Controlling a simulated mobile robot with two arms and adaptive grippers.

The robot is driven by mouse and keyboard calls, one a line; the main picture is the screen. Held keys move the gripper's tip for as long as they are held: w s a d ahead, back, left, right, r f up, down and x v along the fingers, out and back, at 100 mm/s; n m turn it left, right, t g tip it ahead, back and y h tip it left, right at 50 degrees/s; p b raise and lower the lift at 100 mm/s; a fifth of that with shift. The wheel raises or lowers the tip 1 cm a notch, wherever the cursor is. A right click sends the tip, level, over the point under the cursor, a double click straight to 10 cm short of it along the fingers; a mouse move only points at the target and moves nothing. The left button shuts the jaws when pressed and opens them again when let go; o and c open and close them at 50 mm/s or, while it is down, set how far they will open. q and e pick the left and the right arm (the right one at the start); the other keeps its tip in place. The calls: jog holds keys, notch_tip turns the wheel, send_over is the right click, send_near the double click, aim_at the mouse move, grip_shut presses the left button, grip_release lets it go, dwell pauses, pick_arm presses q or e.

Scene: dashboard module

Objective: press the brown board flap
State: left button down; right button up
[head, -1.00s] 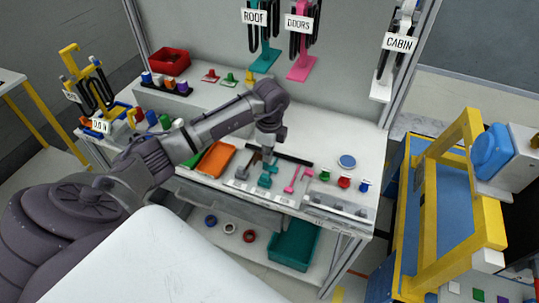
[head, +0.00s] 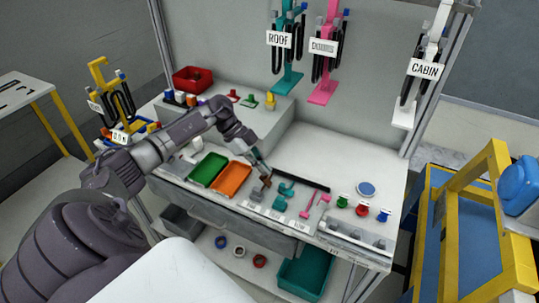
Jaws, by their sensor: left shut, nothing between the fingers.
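The brown board flap (head: 266,183) is a small brown piece near the front of the bench, in the head view, left of a teal piece (head: 284,189) and a pink piece (head: 316,205). My left gripper (head: 265,174) comes in from the left and points down at the brown flap. It is shut and empty, its tips at or just above the flap; whether they touch cannot be told. The gripper hides part of the flap. My right gripper is not in view.
Green (head: 208,169) and orange (head: 232,179) trays lie left of the gripper. A black bar (head: 301,179) lies behind the flaps. Green, red and blue knobs and a blue disc (head: 366,189) sit to the right. Teal, pink and white hanging racks stand behind.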

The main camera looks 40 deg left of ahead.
pick_arm(q)
jog(key=h+b, duration=0.1)
jog(key=a+f+h+b, duration=0.1)
jog(key=a+f+t+h+b, duration=0.1)
jog(key=shift+s+a+h+b, duration=0.1)
jog(key=shift+s+h+b, duration=0.15)
jog(key=shift+h+b, duration=0.05)
jog(key=shift+r+p, duration=0.35)
jog(key=shift+r, duration=0.15)
jog(key=shift+r+p, duration=0.7)
jog(key=shift+p, duration=0.1)
